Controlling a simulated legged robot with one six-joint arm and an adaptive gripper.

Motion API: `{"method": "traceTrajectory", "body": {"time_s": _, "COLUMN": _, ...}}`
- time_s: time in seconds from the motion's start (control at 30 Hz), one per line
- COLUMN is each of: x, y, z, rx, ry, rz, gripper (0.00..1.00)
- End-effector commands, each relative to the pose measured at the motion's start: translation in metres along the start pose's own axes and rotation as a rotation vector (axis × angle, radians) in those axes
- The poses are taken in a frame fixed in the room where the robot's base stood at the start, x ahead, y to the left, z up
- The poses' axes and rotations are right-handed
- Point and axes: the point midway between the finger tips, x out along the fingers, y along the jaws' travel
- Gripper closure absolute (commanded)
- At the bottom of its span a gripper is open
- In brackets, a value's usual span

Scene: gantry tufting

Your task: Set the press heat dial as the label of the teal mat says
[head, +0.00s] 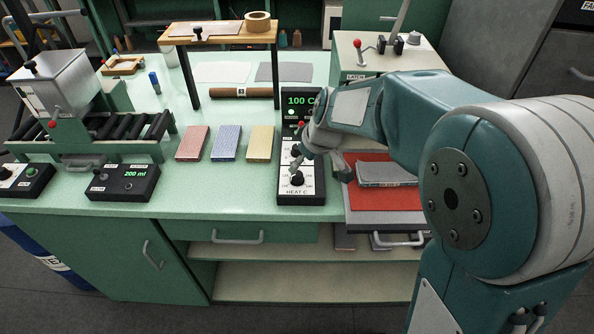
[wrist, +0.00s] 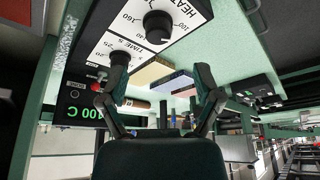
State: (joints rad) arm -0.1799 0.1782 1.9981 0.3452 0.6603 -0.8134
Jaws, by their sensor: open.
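The press heat dial (head: 297,179) is a black round knob on the white lower face of the control panel, above the words HEAT C. It shows large in the wrist view (wrist: 158,26), with scale numbers around it. The panel's green display (head: 300,101) reads 100 C. A time dial (wrist: 119,60) sits beside the heat dial. My gripper (wrist: 160,82) is open and empty, its fingers near the panel and apart from the heat dial in the wrist view. In the head view it partly covers the panel's right side. I cannot identify a teal mat or read its label.
Red (head: 193,143), blue (head: 227,142) and yellow (head: 260,143) blocks lie left of the panel. A grey slab (head: 386,173) lies on a red sheet (head: 372,198) right of it. A black box reading 200 ml (head: 124,182) stands farther left.

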Motion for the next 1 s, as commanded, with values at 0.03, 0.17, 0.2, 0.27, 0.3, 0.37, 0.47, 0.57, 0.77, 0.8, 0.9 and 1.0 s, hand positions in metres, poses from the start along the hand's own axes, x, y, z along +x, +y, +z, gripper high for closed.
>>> {"method": "traceTrajectory", "body": {"time_s": 0.03, "x": 0.011, "y": 0.000, "z": 0.001, "rx": 0.000, "ry": -0.004, "rz": -0.002, "gripper": 0.17}}
{"method": "traceTrajectory", "body": {"time_s": 0.17, "x": 0.034, "y": 0.000, "z": 0.001, "rx": 0.000, "ry": -0.002, "rz": -0.002, "gripper": 0.17}}
{"method": "traceTrajectory", "body": {"time_s": 0.2, "x": 0.041, "y": 0.000, "z": 0.001, "rx": 0.000, "ry": -0.003, "rz": -0.003, "gripper": 0.17}}
{"method": "traceTrajectory", "body": {"time_s": 0.27, "x": 0.050, "y": 0.000, "z": 0.001, "rx": 0.001, "ry": -0.001, "rz": -0.002, "gripper": 0.17}}
{"method": "traceTrajectory", "body": {"time_s": 0.3, "x": 0.055, "y": 0.000, "z": 0.001, "rx": 0.000, "ry": -0.001, "rz": -0.002, "gripper": 0.17}}
{"method": "traceTrajectory", "body": {"time_s": 0.37, "x": 0.061, "y": 0.000, "z": 0.000, "rx": 0.000, "ry": 0.000, "rz": 0.000, "gripper": 0.17}}
{"method": "traceTrajectory", "body": {"time_s": 0.47, "x": 0.067, "y": 0.000, "z": 0.000, "rx": 0.000, "ry": 0.000, "rz": 0.000, "gripper": 0.17}}
{"method": "traceTrajectory", "body": {"time_s": 0.57, "x": 0.069, "y": 0.000, "z": 0.000, "rx": 0.000, "ry": 0.001, "rz": 0.001, "gripper": 0.17}}
{"method": "traceTrajectory", "body": {"time_s": 0.77, "x": 0.069, "y": 0.000, "z": 0.000, "rx": 0.000, "ry": 0.002, "rz": 0.001, "gripper": 0.22}}
{"method": "traceTrajectory", "body": {"time_s": 0.8, "x": 0.069, "y": 0.000, "z": 0.000, "rx": 0.000, "ry": 0.002, "rz": 0.001, "gripper": 0.39}}
{"method": "traceTrajectory", "body": {"time_s": 0.9, "x": 0.069, "y": 0.000, "z": 0.000, "rx": 0.000, "ry": 0.002, "rz": 0.001, "gripper": 0.84}}
{"method": "traceTrajectory", "body": {"time_s": 1.0, "x": 0.069, "y": 0.000, "z": 0.000, "rx": 0.000, "ry": 0.001, "rz": 0.001, "gripper": 1.00}}
